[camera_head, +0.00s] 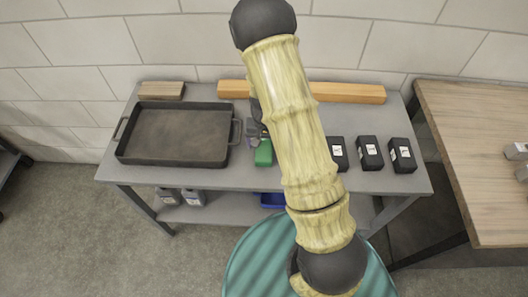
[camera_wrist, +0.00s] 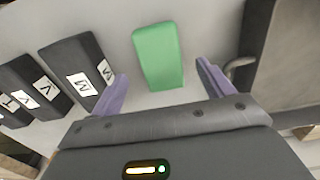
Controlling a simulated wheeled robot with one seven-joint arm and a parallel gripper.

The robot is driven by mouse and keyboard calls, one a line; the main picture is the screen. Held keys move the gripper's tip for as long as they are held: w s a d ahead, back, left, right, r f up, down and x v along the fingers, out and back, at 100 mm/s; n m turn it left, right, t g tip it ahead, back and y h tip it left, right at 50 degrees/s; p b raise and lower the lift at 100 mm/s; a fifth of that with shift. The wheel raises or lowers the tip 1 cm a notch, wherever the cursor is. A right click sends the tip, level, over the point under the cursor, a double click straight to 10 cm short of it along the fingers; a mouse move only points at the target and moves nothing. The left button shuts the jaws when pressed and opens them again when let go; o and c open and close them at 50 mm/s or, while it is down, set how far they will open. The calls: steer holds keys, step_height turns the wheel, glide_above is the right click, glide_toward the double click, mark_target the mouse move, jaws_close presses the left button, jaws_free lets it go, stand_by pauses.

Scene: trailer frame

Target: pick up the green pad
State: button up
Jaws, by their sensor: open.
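The green pad (camera_head: 264,153) lies on the grey table, between the dark tray and the black boxes, partly hidden by my arm in the head view. In the wrist view the green pad (camera_wrist: 158,57) lies flat beyond the fingertips. My gripper (camera_wrist: 161,84) is open, with one purple finger to each side of the pad's near end. Nothing is held. In the head view my gripper (camera_head: 256,130) is mostly hidden behind my arm.
A dark tray (camera_head: 121,150) with side handles stands left of the pad. Black labelled boxes (camera_head: 369,153) stand to the right. A long wooden bar (camera_head: 350,93) and a short wooden block (camera_head: 161,90) lie at the back. A wooden table (camera_head: 480,140) is at the right.

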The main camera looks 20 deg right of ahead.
mark_target(264, 150)
steer(key=shift+f, duration=0.1)
steer(key=shift+w+f+p, duration=0.2)
steer(key=shift+f+p, duration=0.45)
steer(key=shift+f, duration=1.85)
steer(key=c, duration=1.1)
steer(key=shift+c, duration=0.2)
steer(key=shift+r, duration=0.1)
step_height(264, 150, up, 10)
steer(key=shift+f+b, duration=0.1)
steer(key=shift+b, duration=0.5)
